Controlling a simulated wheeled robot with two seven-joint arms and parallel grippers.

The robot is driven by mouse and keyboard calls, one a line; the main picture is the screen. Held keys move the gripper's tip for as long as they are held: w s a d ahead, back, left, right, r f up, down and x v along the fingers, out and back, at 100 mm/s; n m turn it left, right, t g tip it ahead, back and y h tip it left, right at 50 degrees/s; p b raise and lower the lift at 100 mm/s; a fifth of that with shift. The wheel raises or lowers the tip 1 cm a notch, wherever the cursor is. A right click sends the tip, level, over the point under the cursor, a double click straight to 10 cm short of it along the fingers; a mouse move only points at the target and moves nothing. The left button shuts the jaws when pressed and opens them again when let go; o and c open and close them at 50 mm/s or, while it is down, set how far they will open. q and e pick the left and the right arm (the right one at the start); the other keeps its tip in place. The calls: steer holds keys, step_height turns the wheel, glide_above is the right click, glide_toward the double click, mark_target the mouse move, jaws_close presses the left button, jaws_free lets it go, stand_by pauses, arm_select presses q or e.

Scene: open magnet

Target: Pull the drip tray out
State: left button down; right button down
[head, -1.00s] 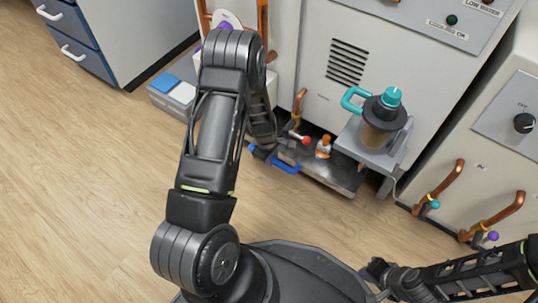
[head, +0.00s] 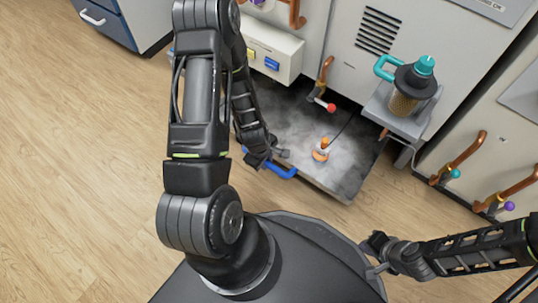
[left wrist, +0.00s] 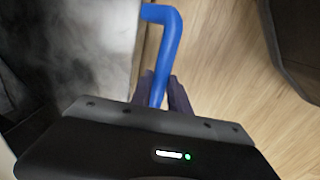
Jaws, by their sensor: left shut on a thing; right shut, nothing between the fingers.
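The drip tray (head: 295,130) is a dark grey metal tray extending out from under the white cabinet, with whitish vapour over its surface. Its blue handle (head: 285,173) is on the front edge. My left gripper (head: 262,160) is at the handle's left part. In the left wrist view the blue handle (left wrist: 165,50) runs down between the fingers of my left gripper (left wrist: 165,95), which is shut on it. An orange-topped object (head: 321,149) stands on the tray. My right gripper (head: 372,245) is shut and empty, at the lower right near my base.
The white cabinet (head: 345,75) stands behind the tray. A shelf (head: 400,118) with a teal-handled jug (head: 412,85) juts out at the right. Copper pipes with a red-knobbed valve (head: 330,107) hang above the tray. Wood floor (head: 90,180) is clear on the left.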

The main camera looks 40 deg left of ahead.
stand_by(0.3)
arm_select(q)
steer(key=c, duration=1.3)
jaws_free()
steer(key=shift+o, duration=0.2)
steer(key=shift+r, duration=0.1)
step_height(320, 180, up, 7)
steer(key=s+p, duration=0.1)
steer(key=p, duration=0.2)
steer(key=shift+s+r+p, duration=0.2)
steer(key=shift+s+p, duration=0.15)
steer(key=shift+p, duration=0.05)
